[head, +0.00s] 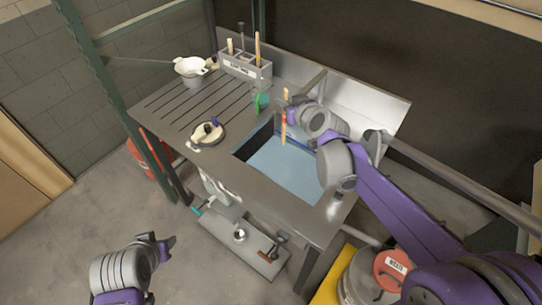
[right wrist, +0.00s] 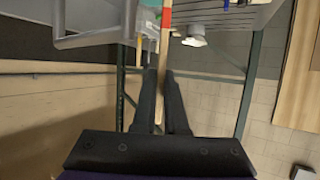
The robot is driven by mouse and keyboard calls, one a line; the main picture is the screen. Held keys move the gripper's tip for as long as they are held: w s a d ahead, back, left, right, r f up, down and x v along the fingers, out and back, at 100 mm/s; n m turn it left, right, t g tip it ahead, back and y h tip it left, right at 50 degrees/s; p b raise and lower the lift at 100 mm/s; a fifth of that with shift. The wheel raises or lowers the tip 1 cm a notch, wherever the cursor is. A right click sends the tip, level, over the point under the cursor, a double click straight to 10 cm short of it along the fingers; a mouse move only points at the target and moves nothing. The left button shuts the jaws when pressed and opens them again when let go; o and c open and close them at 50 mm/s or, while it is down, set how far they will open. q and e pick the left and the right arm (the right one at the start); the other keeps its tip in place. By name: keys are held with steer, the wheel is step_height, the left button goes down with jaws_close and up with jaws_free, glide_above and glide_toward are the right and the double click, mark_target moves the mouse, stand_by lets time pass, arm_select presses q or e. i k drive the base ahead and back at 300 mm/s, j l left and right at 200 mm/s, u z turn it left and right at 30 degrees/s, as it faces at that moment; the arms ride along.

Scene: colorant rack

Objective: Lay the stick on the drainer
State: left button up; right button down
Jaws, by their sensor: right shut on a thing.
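The stick (head: 284,128) is thin and pale wood with a red band. It hangs roughly upright over the far part of the sink basin. My right gripper (head: 292,108) is shut on it. In the right wrist view the stick (right wrist: 166,18) runs between the two dark fingers (right wrist: 160,100), its red part beyond the fingertips. The drainer (head: 165,103) is the grey grooved surface left of the basin. The stick is to the right of it and apart from it. My left gripper (head: 157,243) is low at the left, away from the sink; its finger gap is unclear.
A green cup (head: 261,101) stands near the basin. The drainer's middle is clear. The blue basin (head: 285,170) looks empty.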

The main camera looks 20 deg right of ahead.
mark_target(202, 115)
steer(key=i+j, duration=0.4)
steer(key=j, duration=0.15)
steer(key=i+j, duration=0.45)
steer(key=j, duration=0.1)
